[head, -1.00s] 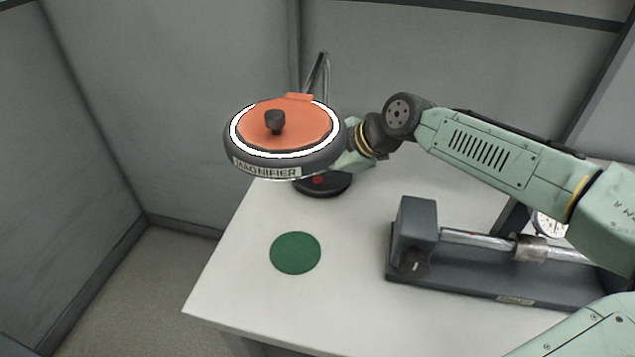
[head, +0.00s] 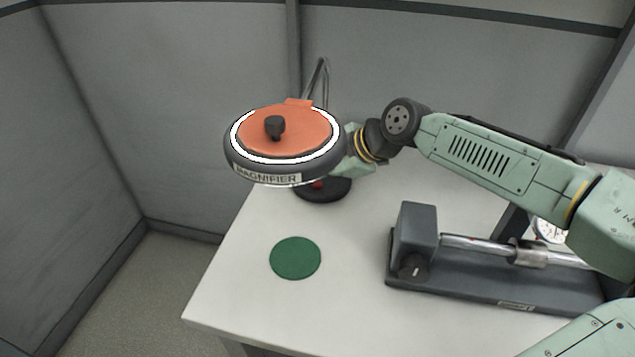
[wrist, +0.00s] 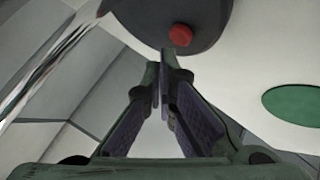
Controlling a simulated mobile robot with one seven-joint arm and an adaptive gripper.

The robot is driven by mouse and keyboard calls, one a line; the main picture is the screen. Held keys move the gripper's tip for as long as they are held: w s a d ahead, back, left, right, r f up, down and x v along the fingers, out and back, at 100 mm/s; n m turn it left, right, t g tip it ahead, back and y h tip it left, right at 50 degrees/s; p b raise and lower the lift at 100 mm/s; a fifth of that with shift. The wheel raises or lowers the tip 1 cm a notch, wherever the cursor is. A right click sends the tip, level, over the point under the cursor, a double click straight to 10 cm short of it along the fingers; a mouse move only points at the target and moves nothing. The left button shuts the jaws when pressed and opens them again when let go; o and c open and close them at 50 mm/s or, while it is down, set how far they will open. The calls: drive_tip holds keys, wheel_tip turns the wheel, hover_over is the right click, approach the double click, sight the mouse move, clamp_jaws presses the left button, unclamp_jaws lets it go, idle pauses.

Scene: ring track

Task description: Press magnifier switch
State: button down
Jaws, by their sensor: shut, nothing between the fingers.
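The magnifier (head: 236,160) is a dark round head labelled MAGNIFIER with an orange lid, a black knob and a lit white ring, on a bent metal arm. Its dark round base (head: 335,190) stands on the table under the head. The red switch button (wrist: 181,35) sits on this base and shows in the wrist view; in the head view only a sliver of it (head: 318,184) shows below the head. My gripper (wrist: 165,68) is shut and empty, its fingertips just short of the red button in the wrist view. In the head view the magnifier head hides the fingertips.
A green disc (head: 295,258) lies flat on the white table (head: 225,290). A dark grey bench device (head: 417,225) with a metal rod, a knob and a dial gauge (head: 546,230) stands at the right. Grey partition walls (head: 180,90) close off the back and left.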

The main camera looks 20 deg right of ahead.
sight(317, 186)
idle(0.3)
drive_tip(key=shift+f, duration=0.45)
drive_tip(key=shift+f+b, duration=0.5)
drive_tip(key=shift+b, duration=0.05)
idle(0.5)
idle(0.4)
drive_tip(key=shift+r+p, duration=0.8)
drive_tip(key=shift+r, duration=0.15)
wheel_tip(317, 186, up, 5)
drive_tip(key=p, duration=0.3)
drive_tip(key=shift+p, duration=0.4)
